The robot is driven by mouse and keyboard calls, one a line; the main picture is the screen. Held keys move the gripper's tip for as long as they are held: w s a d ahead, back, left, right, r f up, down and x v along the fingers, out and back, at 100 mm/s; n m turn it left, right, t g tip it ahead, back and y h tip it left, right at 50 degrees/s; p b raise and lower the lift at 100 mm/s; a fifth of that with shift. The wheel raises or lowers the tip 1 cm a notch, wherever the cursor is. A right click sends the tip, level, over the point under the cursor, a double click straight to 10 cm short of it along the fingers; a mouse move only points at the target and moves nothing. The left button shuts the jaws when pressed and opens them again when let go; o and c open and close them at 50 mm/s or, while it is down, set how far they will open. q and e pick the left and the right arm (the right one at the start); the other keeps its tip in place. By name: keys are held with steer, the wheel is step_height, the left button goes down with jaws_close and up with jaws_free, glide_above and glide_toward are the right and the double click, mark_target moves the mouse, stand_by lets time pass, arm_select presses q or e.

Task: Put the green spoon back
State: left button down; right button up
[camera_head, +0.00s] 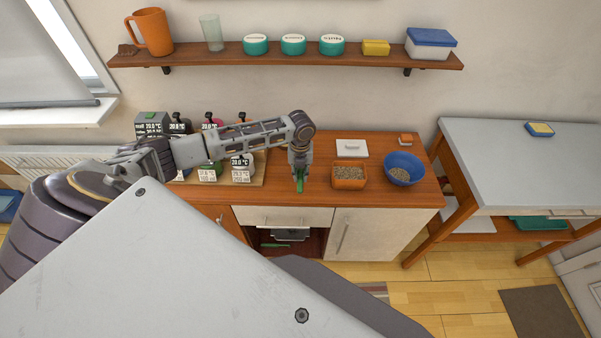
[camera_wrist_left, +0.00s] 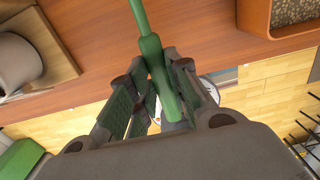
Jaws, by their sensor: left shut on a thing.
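The green spoon shows in the left wrist view (camera_wrist_left: 148,45) as a green shaft running up between the fingers, and as a small green piece in the head view (camera_head: 300,186). My left gripper (camera_head: 299,176) is shut on it, over the front part of the wooden counter (camera_head: 321,150). In the left wrist view the fingers (camera_wrist_left: 155,100) close around the spoon's thicker part. The spoon's far end is cut off by that view's top edge. My right gripper is not in view.
An orange container of grains (camera_head: 348,183) and a blue bowl (camera_head: 407,159) stand right of the gripper. Several labelled canisters (camera_head: 208,174) stand left. Below the counter is an open compartment (camera_head: 315,242) with a green object (camera_head: 274,246). Black wires (camera_wrist_left: 305,145) show in the wrist view.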

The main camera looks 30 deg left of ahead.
arm_select(q)
steer(key=shift+f+b, duration=0.4)
steer(key=shift+f, duration=0.9)
steer(key=shift+f+b, duration=0.85)
steer(key=shift+f, duration=1.15)
steer(key=c, duration=1.7)
jaws_free()
steer(key=shift+o, duration=0.2)
steer(key=o, duration=0.6)
steer(key=shift+c, duration=0.2)
